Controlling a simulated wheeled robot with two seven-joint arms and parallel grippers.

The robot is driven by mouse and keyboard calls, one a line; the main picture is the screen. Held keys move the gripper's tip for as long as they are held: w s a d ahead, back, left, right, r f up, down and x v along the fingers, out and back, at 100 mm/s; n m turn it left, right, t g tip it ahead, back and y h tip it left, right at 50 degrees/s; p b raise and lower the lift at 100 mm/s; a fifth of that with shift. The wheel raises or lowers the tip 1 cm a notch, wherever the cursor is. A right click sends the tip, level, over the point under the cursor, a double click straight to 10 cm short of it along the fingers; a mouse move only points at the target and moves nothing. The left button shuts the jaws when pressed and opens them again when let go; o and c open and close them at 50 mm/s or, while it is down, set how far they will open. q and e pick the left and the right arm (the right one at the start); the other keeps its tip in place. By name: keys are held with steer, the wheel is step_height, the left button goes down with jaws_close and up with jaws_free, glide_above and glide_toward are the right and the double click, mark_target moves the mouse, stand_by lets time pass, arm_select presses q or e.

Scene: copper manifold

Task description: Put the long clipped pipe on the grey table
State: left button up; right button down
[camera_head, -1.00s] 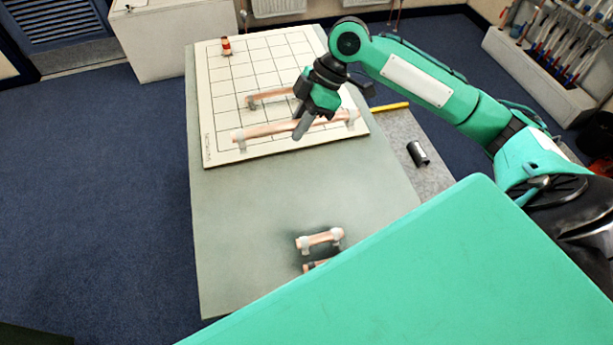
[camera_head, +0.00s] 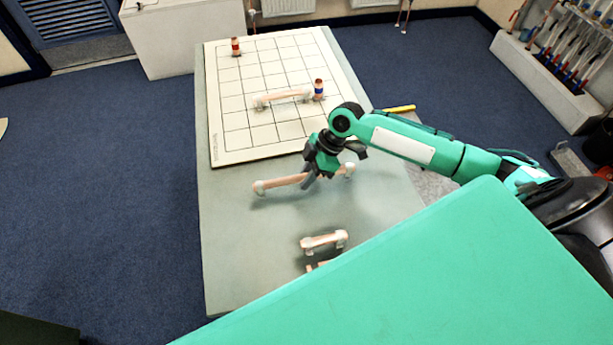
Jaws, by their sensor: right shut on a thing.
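The long clipped pipe (camera_head: 285,181) is copper-coloured with pale clips at both ends. My right gripper (camera_head: 312,180) is shut on it near its middle. The pipe is over the bare part of the grey table (camera_head: 245,235), in front of the white gridded board (camera_head: 232,130). Whether it touches the table is not clear. My left gripper is not in view.
A shorter clipped pipe (camera_head: 283,97) lies on the board beside a blue-banded copper piece (camera_head: 318,89). A red-banded piece (camera_head: 235,46) stands at the board's back left. Another short clipped pipe (camera_head: 323,240) lies near the front. The table's left front is clear.

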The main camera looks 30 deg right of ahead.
steer(key=shift+f, duration=0.5)
steer(key=shift+f, duration=0.15)
steer(key=c, duration=1.3)
jaws_free()
steer(key=shift+r, duration=0.25)
steer(key=b+v, duration=0.1)
steer(key=v, duration=1.1)
steer(key=shift+b, duration=0.35)
